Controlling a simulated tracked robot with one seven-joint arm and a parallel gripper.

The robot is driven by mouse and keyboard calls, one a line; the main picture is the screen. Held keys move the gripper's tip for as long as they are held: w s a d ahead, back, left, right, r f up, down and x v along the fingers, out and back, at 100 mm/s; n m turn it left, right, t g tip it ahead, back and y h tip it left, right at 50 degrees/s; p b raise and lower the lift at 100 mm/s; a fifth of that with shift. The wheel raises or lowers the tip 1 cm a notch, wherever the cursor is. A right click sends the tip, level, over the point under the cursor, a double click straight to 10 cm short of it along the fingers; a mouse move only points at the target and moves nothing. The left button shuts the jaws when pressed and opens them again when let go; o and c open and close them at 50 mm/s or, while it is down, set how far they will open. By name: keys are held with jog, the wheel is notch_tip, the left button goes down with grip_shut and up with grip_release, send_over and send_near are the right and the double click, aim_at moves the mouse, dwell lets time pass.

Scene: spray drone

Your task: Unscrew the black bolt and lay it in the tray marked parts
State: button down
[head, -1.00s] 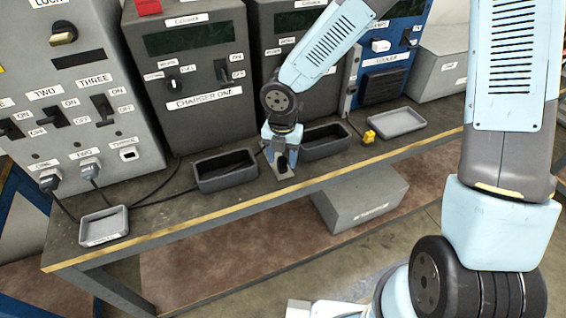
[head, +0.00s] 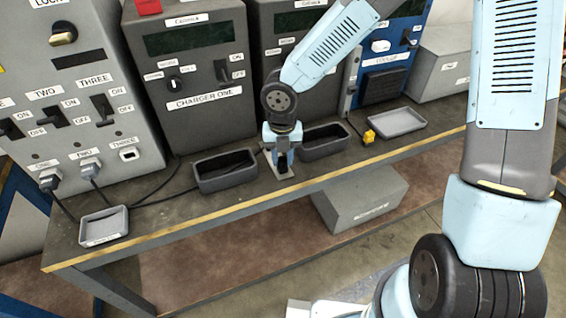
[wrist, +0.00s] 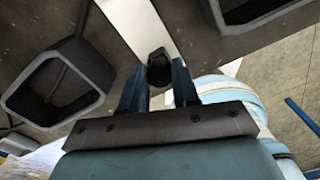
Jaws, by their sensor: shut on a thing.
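My gripper (head: 283,163) points down at the workbench, between two dark bins. In the wrist view its two blue fingers (wrist: 159,88) are shut on the black bolt (wrist: 159,68), whose dark hexagonal head shows between the fingertips. A pale plate (head: 286,176) lies on the bench beneath the gripper. I cannot tell whether the bolt is still seated there. A shallow grey tray (head: 122,216) with a small label on its front stands at the bench's left end; the label is too small to read. Another shallow grey tray (head: 396,133) stands at the right.
A dark bin (head: 226,187) stands left of my gripper and another (head: 327,156) right of it. Charger one (head: 192,120) and other cabinets line the back. Black cables (head: 160,197) cross the bench left of the bins. A yellow plug (head: 369,136) lies near the right tray.

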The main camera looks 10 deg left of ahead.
aim_at(282, 159)
jog(key=n, duration=0.4)
jog(key=shift+r, duration=2.5)
